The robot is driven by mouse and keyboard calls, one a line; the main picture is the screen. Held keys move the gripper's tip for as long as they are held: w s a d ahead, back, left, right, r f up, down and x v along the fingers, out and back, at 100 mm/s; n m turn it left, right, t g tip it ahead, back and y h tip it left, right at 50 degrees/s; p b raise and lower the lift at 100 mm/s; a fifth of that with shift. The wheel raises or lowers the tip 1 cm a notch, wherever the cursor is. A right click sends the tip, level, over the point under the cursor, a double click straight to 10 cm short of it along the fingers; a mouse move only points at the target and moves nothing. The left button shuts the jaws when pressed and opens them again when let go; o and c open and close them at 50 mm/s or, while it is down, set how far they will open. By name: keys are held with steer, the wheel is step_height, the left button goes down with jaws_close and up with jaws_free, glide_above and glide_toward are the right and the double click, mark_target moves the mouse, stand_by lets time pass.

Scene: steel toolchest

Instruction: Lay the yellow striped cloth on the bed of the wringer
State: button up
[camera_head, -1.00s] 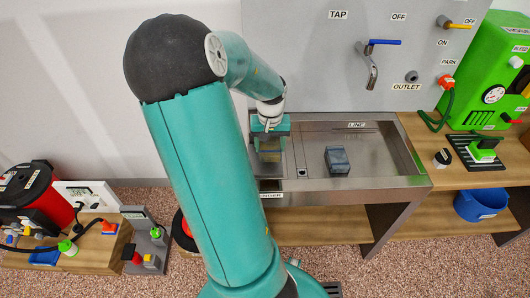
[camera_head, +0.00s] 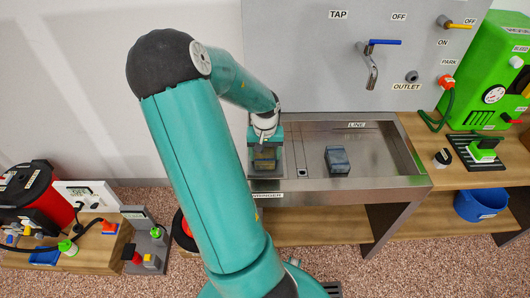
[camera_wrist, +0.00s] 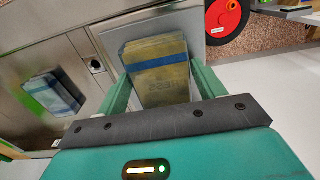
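The yellow striped cloth (camera_wrist: 160,75) is a folded yellow block with a blue stripe. In the head view the cloth (camera_head: 265,157) is at the left end of the steel sink unit. My gripper (camera_wrist: 160,68) has its fingers against both sides of the cloth, shut on it. In the head view my gripper (camera_head: 265,141) points down over the same spot. The wringer bed (camera_wrist: 180,25) shows as a pale grey plate below and around the cloth. I cannot tell whether the cloth touches the bed. The wringer label is partly legible at the front edge.
A grey-blue folded cloth (camera_head: 337,160) lies in the sink basin (camera_head: 380,150), right of the wringer. A tap (camera_head: 372,65) is on the wall behind. A green machine (camera_head: 490,80) stands at right. A red drum (camera_head: 35,195) and wooden bench are at left.

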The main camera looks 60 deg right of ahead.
mark_target(265, 155)
steer(key=shift+o, duration=0.9)
step_height(265, 155, up, 12)
steer(key=shift+r, duration=0.2)
